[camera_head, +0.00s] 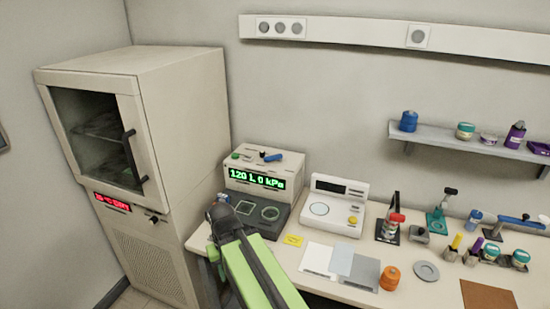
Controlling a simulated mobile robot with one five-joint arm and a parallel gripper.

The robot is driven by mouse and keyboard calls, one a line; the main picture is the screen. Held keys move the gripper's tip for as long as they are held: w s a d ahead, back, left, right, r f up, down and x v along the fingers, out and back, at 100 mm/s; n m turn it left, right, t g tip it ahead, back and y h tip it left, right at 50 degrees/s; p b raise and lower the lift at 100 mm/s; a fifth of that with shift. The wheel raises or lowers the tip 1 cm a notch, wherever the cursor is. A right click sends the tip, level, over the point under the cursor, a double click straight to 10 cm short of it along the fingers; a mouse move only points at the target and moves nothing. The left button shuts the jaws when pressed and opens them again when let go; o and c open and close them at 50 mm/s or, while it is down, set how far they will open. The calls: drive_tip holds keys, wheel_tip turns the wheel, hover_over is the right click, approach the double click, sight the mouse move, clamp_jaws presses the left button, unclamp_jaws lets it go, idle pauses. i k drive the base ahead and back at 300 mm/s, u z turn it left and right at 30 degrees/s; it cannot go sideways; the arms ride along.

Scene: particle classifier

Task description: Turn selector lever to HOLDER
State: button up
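A beige instrument (262,198) with a green lit display reading about "120 1.0 kPa" stands at the left end of the bench. On its top are a blue lever (273,157), lying roughly level, and a small dark knob beside it. No HOLDER marking can be read at this size, so I cannot tell the lever's setting. My green arm reaches up from the bottom edge. Its dark end, with my gripper (221,212), is at the instrument's front left corner, below and left of the lever and apart from it. The fingers cannot be made out.
A tall beige cabinet (185,110) stands close at the left. A white device (334,204) stands right of the instrument. Flat plates (357,266), an orange container (390,278) and several small bottles crowd the bench. A wall shelf (455,143) hangs at right.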

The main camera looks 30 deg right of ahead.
sight(270, 158)
drive_tip(key=u, duration=0.4)
drive_tip(key=i, duration=1)
drive_tip(key=z, duration=0.1)
